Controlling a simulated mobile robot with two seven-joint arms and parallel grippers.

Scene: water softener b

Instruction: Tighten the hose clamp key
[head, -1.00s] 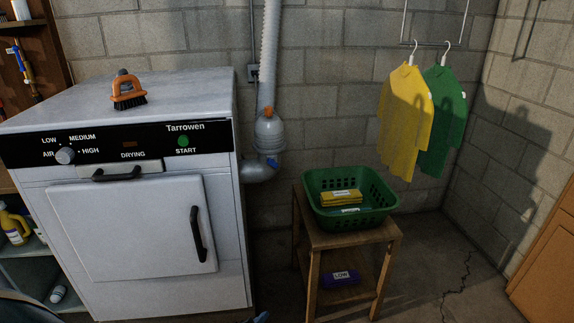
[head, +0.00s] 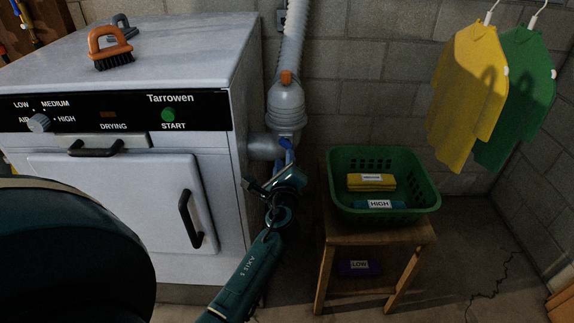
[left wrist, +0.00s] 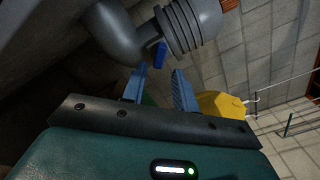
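A grey ribbed hose (head: 294,38) runs down the wall to a grey rounded canister (head: 286,106) beside the dryer. An orange key-like tab (head: 287,78) sticks up where the hose meets the canister; I take it for the clamp key. My left gripper (head: 284,160) is below the canister, beside the pipe elbow (head: 263,146), well under the orange tab. In the left wrist view, its blue fingers (left wrist: 159,82) are apart and empty. A blue tab (left wrist: 160,54) shows just beyond them, by the elbow (left wrist: 112,32). My right gripper is not in view.
The dryer (head: 130,207) stands left of my gripper, with a brush (head: 109,50) on top. A wooden stool (head: 388,236) with a green basket (head: 425,198) is close on the right. Yellow (head: 462,95) and green (head: 517,95) shirts hang further right.

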